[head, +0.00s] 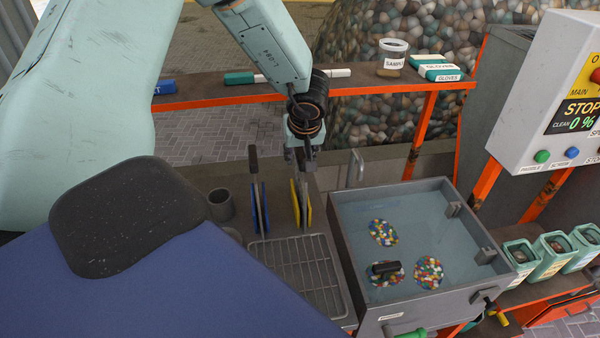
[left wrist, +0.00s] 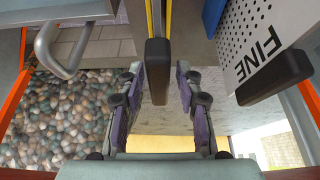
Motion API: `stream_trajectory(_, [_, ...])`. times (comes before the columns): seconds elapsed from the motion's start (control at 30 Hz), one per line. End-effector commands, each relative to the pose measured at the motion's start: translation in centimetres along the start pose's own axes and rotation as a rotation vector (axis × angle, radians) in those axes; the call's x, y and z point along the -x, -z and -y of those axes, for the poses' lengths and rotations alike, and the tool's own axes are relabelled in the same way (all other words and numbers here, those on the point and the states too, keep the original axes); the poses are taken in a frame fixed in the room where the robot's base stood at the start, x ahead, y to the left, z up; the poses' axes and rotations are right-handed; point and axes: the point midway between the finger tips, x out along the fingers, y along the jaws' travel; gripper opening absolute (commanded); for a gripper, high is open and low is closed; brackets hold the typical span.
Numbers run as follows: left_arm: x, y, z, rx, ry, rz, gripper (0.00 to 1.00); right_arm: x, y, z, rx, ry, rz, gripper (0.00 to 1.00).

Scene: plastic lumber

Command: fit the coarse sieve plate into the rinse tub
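The rinse tub (head: 345,262) is a grey open box of water at the centre right of the head view. A yellow-edged plate (head: 304,205) stands upright left of the tub; its label is hidden. A blue-edged plate (head: 258,207) stands left of it and reads FINE in the left wrist view (left wrist: 238,45). My left gripper (head: 303,160) points down over the yellow-edged plate. In the left wrist view my left gripper (left wrist: 158,85) is open, its fingers either side of that plate's dark handle (left wrist: 157,70), with gaps showing. My right gripper is not in view.
Coloured flakes (head: 383,232) lie in round patches in the tub, with a black bar (head: 385,268) over one patch. A wire rack (head: 298,268) lies left of the tub. A grey cup (head: 220,205) stands beside the plates. A shelf (head: 210,96) runs behind. Green-white bins (head: 522,258) stand right.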

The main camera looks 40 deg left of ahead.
Motion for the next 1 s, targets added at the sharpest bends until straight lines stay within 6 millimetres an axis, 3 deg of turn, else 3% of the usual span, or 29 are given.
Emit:
stream_trajectory(0.37, [0.00,-0.03,0.01,-0.001,0.001,0.000,0.00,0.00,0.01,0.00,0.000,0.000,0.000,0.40])
stream_trajectory(1.0, [0.02,-0.01,-0.01,0.000,0.000,0.000,0.00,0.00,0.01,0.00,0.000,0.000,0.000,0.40])
